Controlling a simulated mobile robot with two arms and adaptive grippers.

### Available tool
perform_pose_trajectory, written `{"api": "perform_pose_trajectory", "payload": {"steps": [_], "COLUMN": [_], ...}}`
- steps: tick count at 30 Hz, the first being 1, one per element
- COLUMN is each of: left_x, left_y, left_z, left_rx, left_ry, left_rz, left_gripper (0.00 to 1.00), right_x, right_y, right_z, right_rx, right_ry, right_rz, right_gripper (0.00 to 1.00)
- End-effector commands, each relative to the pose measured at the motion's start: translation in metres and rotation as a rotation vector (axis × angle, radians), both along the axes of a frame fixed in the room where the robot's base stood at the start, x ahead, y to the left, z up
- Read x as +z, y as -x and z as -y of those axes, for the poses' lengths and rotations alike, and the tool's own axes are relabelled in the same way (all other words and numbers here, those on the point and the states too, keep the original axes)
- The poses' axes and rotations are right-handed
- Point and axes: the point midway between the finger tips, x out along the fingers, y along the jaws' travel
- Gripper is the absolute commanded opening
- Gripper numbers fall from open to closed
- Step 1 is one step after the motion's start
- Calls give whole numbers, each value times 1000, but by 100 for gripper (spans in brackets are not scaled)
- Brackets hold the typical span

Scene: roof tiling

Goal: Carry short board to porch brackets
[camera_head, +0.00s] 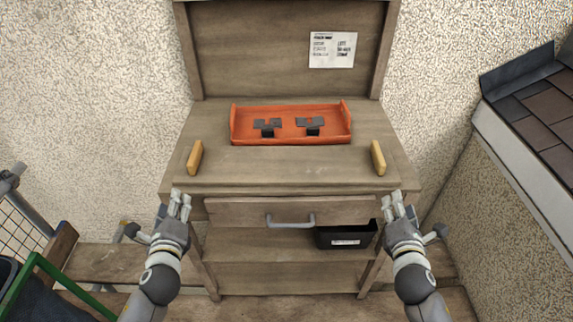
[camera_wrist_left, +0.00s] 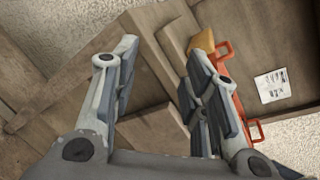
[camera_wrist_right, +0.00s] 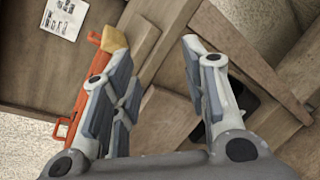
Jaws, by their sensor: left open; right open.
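I cannot pick out a short board or porch brackets for certain. On the wooden workbench (camera_head: 290,170), two small yellow wooden blocks stand at the left (camera_head: 195,157) and right (camera_head: 378,157). My left gripper (camera_head: 181,199) is open and empty at the bench's front left corner, below the left block. My right gripper (camera_head: 396,201) is open and empty at the front right corner, below the right block. Each wrist view shows spread fingers with nothing between them, with one yellow block beyond: the left wrist view (camera_wrist_left: 203,42) and the right wrist view (camera_wrist_right: 114,42).
An orange tray (camera_head: 290,139) with two dark metal pieces sits mid-bench. A drawer with a grey handle (camera_head: 290,220) is below; a black bin (camera_head: 346,236) stands on the shelf. A printed sheet (camera_head: 332,50) is on the backboard. A tiled roof edge (camera_head: 540,105) is at right.

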Motion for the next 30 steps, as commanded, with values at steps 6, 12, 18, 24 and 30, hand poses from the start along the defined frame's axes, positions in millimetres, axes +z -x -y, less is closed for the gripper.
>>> {"api": "perform_pose_trajectory", "payload": {"steps": [6,12,18,24,30], "left_x": [27,33,34,34,34], "left_y": [-42,-54,-55,-56,-76], "left_z": [13,20,22,22,21], "left_rx": [-201,-271,-278,-277,-275], "left_ry": [-540,-753,-778,-774,-772], "left_rz": [85,114,116,117,118], "left_gripper": [41,41,41,41,41], "right_x": [28,35,36,36,37], "right_y": [-41,-53,-54,-56,-75], "right_z": [-14,-22,-23,-22,-22], "right_rx": [196,263,270,269,267], "right_ry": [536,748,773,770,767], "right_rz": [98,134,139,138,140], "right_gripper": [41,41,41,41,41]}}
